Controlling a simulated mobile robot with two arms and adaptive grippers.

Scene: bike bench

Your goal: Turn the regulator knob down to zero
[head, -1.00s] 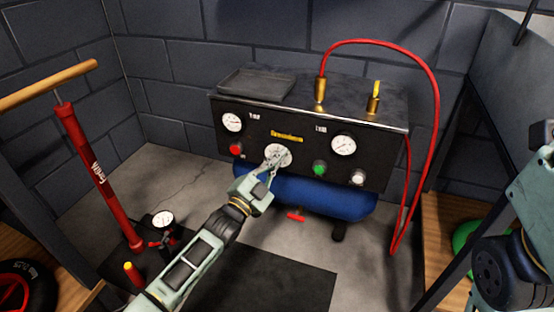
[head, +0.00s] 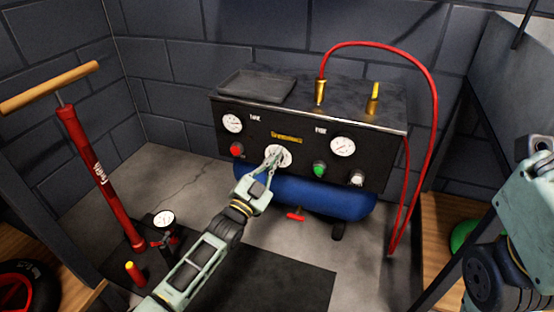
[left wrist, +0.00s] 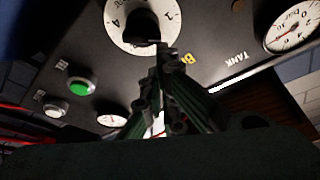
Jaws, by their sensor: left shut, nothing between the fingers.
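The regulator knob is a black knob (left wrist: 143,27) at the centre of a white numbered dial (left wrist: 116,17) in the left wrist view. In the head view the white dial (head: 285,158) sits in the middle of the compressor's black front panel, and my gripper hides most of the knob. My left gripper (head: 273,155) is shut and empty, its fingertips in front of the dial. In the left wrist view its closed tips (left wrist: 162,50) are right by the knob's edge; I cannot tell whether they touch it. My right gripper is not in view; only part of that arm shows at the right.
The panel also carries a red button (head: 237,149), a green button (head: 319,170), a white knob (head: 356,177) and two gauges. A red hose (head: 437,120) loops over the right side. A red floor pump (head: 100,180) stands at left. A blue tank (head: 330,198) lies below.

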